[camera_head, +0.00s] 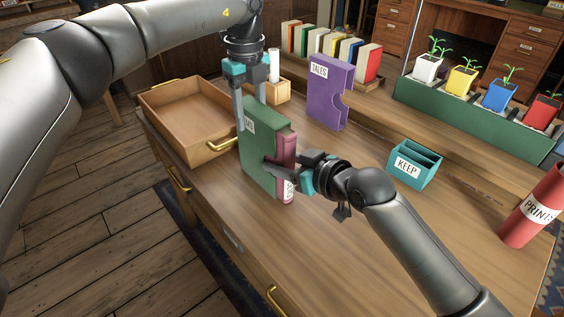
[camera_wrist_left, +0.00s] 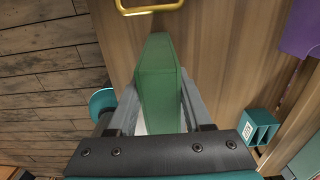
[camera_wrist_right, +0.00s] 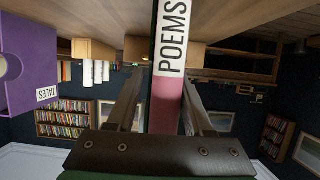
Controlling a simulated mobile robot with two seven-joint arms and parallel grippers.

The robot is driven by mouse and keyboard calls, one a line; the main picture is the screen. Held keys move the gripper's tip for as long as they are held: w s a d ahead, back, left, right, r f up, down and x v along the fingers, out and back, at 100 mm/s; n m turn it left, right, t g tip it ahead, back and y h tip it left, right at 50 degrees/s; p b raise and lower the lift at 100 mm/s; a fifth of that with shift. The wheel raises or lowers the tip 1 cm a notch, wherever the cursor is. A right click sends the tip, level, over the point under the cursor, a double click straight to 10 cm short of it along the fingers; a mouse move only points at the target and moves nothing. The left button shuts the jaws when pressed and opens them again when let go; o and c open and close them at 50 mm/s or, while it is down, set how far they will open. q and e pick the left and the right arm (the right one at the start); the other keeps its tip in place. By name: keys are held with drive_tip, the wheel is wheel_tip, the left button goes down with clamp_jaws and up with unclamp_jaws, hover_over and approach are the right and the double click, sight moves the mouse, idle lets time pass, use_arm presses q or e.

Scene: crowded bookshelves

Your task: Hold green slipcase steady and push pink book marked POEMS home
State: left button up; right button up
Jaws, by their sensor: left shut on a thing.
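The green slipcase (camera_head: 262,150) stands upright on the desk, its label partly hidden. My left gripper (camera_head: 251,112) reaches down from above and is shut on it; the left wrist view shows the slipcase (camera_wrist_left: 160,80) between both fingers. The pink book (camera_head: 286,150) sits in the slipcase with its spine sticking out of the open right side. Its white POEMS label (camera_wrist_right: 172,35) shows close up in the right wrist view. My right gripper (camera_head: 283,172) is low at the spine. Its fingers (camera_wrist_right: 160,98) stand apart on either side of the pink spine; contact cannot be told.
A purple TALES slipcase (camera_head: 330,92) stands behind. An empty wooden tray (camera_head: 178,136) is at left, a teal KEEP box (camera_head: 414,167) at right. A red PRINTS tube (camera_head: 535,207) and a green planter (camera_head: 470,118) stand farther right. The front desktop is clear.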

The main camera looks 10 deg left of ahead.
drive_tip(key=shift+o, duration=0.4)
drive_tip(key=shift+s+a, duration=0.25)
drive_tip(key=shift+s, duration=0.05)
drive_tip(key=v, duration=1.2)
drive_tip(key=shift+w+d, duration=0.15)
drive_tip(key=shift+d, duration=0.05)
